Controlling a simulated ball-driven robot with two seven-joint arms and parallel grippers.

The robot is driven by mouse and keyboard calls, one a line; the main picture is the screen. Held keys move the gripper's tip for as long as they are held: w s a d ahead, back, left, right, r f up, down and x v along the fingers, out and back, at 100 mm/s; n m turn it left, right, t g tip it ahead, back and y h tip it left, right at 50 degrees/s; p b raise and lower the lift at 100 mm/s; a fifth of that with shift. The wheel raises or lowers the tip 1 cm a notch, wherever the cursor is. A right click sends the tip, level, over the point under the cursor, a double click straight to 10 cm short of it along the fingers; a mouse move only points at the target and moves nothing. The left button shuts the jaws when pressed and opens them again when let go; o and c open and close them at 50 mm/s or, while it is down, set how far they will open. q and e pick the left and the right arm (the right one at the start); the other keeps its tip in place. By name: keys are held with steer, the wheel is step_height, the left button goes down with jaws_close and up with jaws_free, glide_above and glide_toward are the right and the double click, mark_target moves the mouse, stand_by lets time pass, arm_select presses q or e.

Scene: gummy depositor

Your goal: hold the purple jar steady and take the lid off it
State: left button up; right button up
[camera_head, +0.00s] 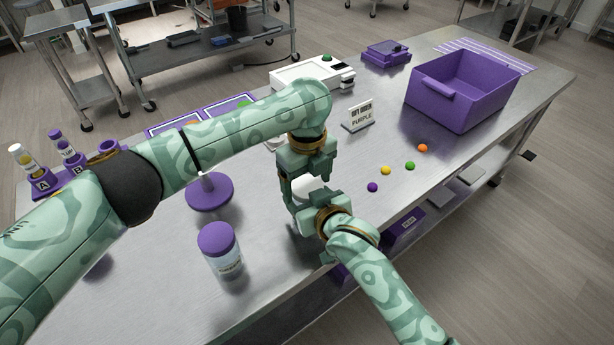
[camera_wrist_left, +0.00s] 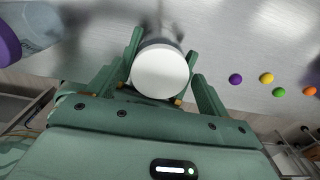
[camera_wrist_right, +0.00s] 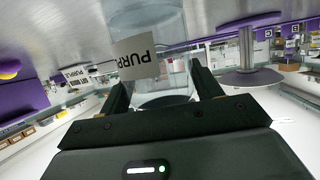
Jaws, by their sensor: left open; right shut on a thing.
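A clear jar (camera_wrist_right: 176,40) with a label reading "PURP" stands between my right gripper's fingers (camera_wrist_right: 160,85) in the right wrist view. My right gripper (camera_head: 322,207) is shut on it from the near side. Its round white lid (camera_head: 308,188) is also seen from above in the left wrist view (camera_wrist_left: 160,72). My left gripper (camera_head: 298,182) is open over the jar, with its fingers (camera_wrist_left: 158,78) on either side of the lid; I cannot tell whether they touch it. Most of the jar is hidden by the grippers in the head view.
Another jar (camera_head: 224,264) with a purple lid stands to the left. A purple round stand (camera_head: 209,194) is behind it. A sign reading "PURPLE" (camera_head: 359,117), several coloured balls (camera_head: 386,170) and a purple bin (camera_head: 443,104) are to the right. My left arm crosses above the table.

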mark_target(307, 186)
arm_select(q)
steer(key=c, duration=1)
steer(key=n, duration=0.5)
steer(key=shift+n, duration=0.3)
steer(key=shift+r, duration=0.15)
steer(key=shift+r, duration=1)
steer(key=shift+r, duration=2.05)
arm_select(e)
steer(key=o, duration=2)
steer(key=shift+c, duration=0.2)
